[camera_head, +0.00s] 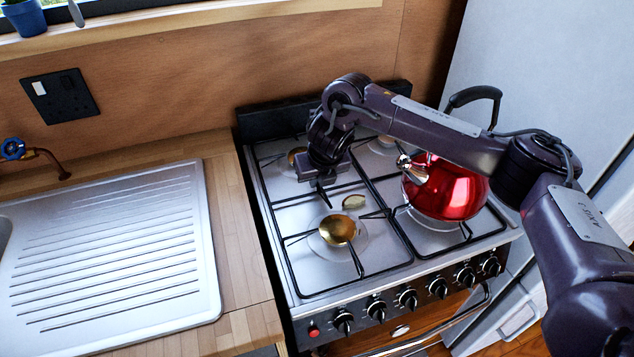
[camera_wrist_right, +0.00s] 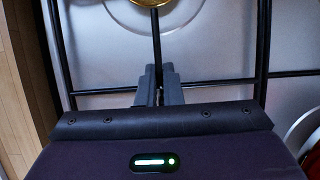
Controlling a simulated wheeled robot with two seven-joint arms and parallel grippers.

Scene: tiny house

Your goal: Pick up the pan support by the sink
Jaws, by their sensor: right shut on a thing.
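The pan support (camera_head: 357,262) by the sink is a black wire grid lying over the left burners of the stove. It also shows in the wrist view as thin black bars (camera_wrist_right: 156,45). My right gripper (camera_head: 325,196) reaches down to the middle of this grid from above. In the wrist view its grey fingers (camera_wrist_right: 158,78) are shut on a bar of the grid where bars meet. The grid appears level on the hob. My left gripper is not in view.
A red kettle (camera_head: 445,188) stands on the right burners, close beside my right arm. The steel sink drainboard (camera_head: 110,240) is left of the stove, with bare wooden counter (camera_head: 235,215) between. A wall socket (camera_head: 60,96) and a blue tap (camera_head: 13,149) are behind.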

